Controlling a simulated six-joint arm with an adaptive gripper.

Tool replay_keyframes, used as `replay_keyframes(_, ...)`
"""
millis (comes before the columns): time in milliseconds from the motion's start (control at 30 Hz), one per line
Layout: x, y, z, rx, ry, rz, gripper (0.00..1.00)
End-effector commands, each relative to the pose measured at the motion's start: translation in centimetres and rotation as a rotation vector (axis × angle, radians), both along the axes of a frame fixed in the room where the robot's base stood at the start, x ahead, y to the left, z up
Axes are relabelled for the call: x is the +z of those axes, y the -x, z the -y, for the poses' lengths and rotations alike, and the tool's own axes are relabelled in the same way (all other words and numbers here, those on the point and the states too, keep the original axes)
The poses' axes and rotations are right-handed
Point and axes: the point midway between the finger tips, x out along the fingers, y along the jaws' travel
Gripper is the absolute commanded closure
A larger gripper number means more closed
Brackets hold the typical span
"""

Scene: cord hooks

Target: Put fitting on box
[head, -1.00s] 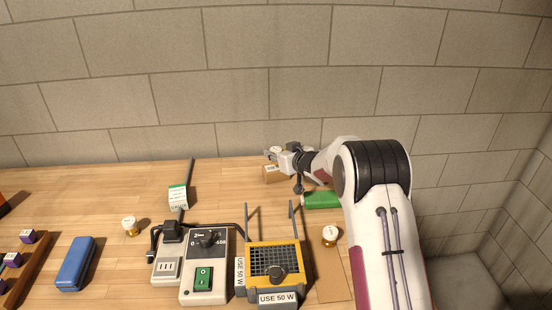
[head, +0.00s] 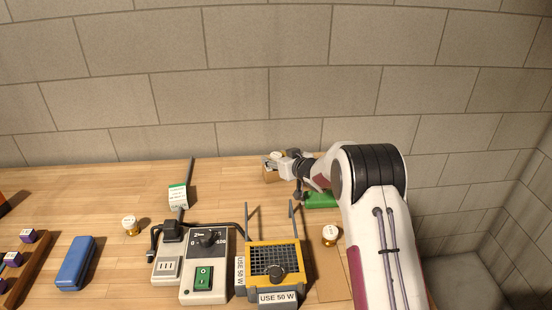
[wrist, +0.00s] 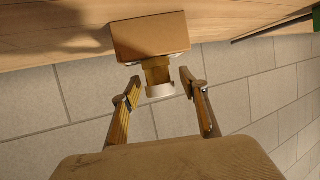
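The cardboard box (head: 270,175) stands at the back of the bench in the head view. A fitting with a brass body and a pale cap (head: 277,154) stands on its top. In the wrist view the fitting (wrist: 157,72) meets the face of the box (wrist: 150,37). My gripper (wrist: 160,83) is open, with one finger on each side of the fitting and a gap showing at both sides. In the head view my gripper (head: 273,160) is at the box top and partly hides the fitting.
Two similar fittings stand on the bench, one at left (head: 130,225) and one at right (head: 330,235). A switch unit (head: 205,265), a yellow heater (head: 274,263) with upright prongs and a blue case (head: 75,262) are in front.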

Motion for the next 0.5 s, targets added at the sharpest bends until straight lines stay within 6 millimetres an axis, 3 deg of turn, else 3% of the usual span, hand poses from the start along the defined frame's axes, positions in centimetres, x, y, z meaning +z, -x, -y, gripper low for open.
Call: replay_keyframes(500,0.8,1.0,0.5,0.0,0.0,0.0,0.56)
